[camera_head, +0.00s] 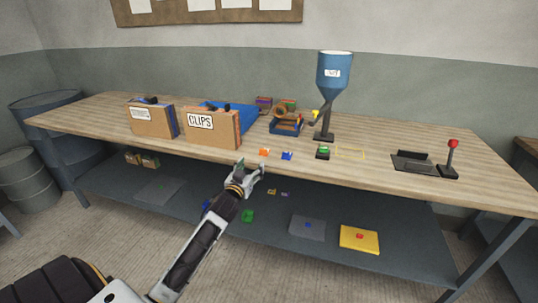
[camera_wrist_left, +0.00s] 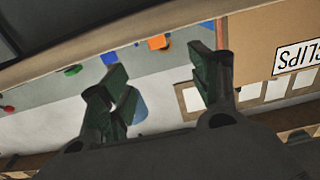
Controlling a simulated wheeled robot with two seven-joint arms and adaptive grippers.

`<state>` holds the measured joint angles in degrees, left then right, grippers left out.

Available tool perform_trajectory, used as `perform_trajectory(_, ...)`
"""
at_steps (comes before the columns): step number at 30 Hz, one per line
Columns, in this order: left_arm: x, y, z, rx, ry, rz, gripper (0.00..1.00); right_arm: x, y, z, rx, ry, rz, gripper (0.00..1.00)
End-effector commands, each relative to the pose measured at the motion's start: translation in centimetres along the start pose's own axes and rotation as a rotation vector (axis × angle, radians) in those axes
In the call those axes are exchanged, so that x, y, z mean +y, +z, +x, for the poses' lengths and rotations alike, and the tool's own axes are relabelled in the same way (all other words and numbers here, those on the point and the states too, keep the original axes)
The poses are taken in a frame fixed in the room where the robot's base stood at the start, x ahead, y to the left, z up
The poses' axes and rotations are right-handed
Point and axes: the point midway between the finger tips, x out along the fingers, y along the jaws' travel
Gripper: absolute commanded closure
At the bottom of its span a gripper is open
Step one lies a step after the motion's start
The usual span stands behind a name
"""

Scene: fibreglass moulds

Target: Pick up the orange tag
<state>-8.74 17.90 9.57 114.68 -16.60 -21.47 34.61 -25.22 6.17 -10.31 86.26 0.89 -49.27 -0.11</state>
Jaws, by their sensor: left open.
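The orange tag (camera_head: 264,152) is a small block lying near the front edge of the workbench, in front of the blue tray and right of the CLIPS box. A small blue tag (camera_head: 287,155) lies just right of it. My left gripper (camera_head: 249,168) is at the bench's front edge, a little left of and nearer than the orange tag, open and empty. In the left wrist view the orange tag (camera_wrist_left: 158,42) shows beyond the gap between the open fingers (camera_wrist_left: 157,62), clear of both. My right gripper is not in view.
The CLIPS box (camera_head: 212,128) stands close left, with another carton (camera_head: 152,120) beyond. A blue hopper (camera_head: 333,72) stands behind on the right. A green-topped block (camera_head: 323,152) and a red-knobbed lever (camera_head: 452,158) are farther right. A lower shelf (camera_head: 285,215) holds loose pieces.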

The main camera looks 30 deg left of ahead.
Motion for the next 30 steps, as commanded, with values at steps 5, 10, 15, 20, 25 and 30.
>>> perform_trajectory(5,0.0,0.0,0.0,0.0,0.0,0.0,0.38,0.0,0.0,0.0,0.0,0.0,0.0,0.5)
perform_trajectory(10,0.0,0.0,0.2,-0.001,0.0,0.001,0.38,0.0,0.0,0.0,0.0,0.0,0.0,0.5)
perform_trajectory(15,0.0,0.1,1.0,-0.001,0.0,0.001,0.38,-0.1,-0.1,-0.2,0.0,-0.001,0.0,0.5)
perform_trajectory(20,0.0,0.1,2.2,0.0,0.0,0.001,0.38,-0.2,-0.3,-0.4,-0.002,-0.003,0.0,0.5)
perform_trajectory(25,0.0,0.0,3.6,0.0,0.0,0.001,0.38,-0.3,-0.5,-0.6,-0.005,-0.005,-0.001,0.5)
perform_trajectory(30,0.0,0.1,5.0,0.0,0.0,0.0,0.38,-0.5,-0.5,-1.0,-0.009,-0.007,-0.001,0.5)
